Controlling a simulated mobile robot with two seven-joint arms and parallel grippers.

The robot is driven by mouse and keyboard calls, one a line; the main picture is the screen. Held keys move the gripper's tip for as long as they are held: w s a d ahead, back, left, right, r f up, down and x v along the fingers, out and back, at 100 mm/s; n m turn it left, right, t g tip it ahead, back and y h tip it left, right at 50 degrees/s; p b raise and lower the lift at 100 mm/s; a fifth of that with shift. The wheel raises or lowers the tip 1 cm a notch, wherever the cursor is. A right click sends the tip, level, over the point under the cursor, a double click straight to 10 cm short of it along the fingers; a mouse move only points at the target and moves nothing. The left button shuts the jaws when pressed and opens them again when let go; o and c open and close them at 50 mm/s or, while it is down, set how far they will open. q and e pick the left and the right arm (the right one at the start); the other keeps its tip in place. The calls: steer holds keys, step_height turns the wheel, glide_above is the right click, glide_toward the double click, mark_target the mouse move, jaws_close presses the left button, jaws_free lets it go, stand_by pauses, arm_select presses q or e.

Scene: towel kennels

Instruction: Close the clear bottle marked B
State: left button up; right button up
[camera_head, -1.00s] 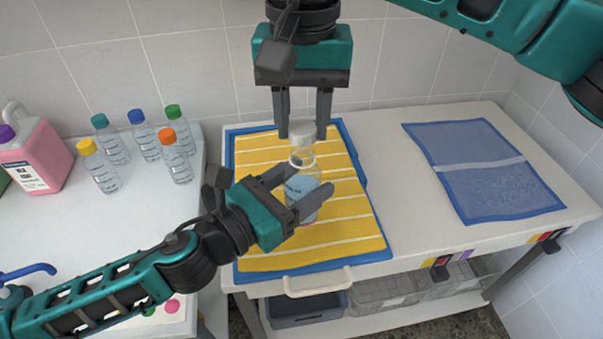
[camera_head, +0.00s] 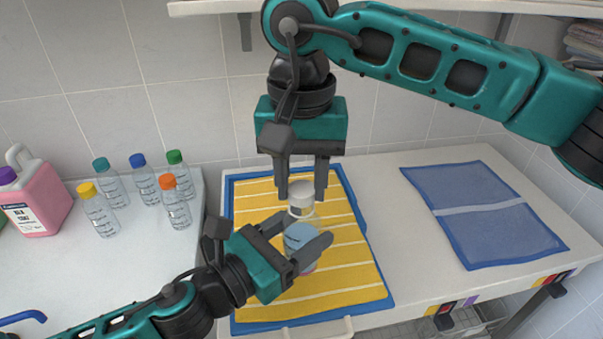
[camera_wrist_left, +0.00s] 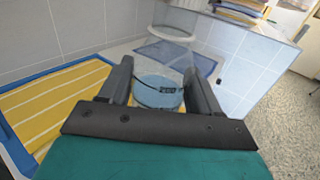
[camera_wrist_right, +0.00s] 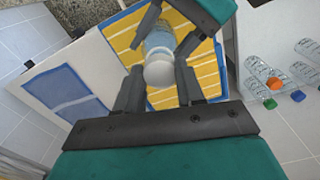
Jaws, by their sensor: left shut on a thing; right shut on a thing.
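The clear bottle (camera_head: 300,240) has a pale blue label and stands upright over the yellow striped towel. My left gripper (camera_head: 297,231) is shut around its body. The left wrist view shows the bottle (camera_wrist_left: 158,92) between the fingers; its marking is too small to read for sure. My right gripper (camera_head: 301,199) points down, shut on a white cap (camera_head: 302,190), at the bottle's mouth. In the right wrist view the cap (camera_wrist_right: 160,73) lines up with the bottle and hides its mouth. I cannot tell whether the cap is seated on the neck.
The yellow striped towel (camera_head: 253,255) lies on a blue mat on the white table. A blue towel (camera_head: 480,247) lies to the right, with bare table between. Several clear bottles with coloured caps (camera_head: 176,205) and a pink jug (camera_head: 38,205) stand on the left counter.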

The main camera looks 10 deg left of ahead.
steer(key=shift+f, duration=0.55)
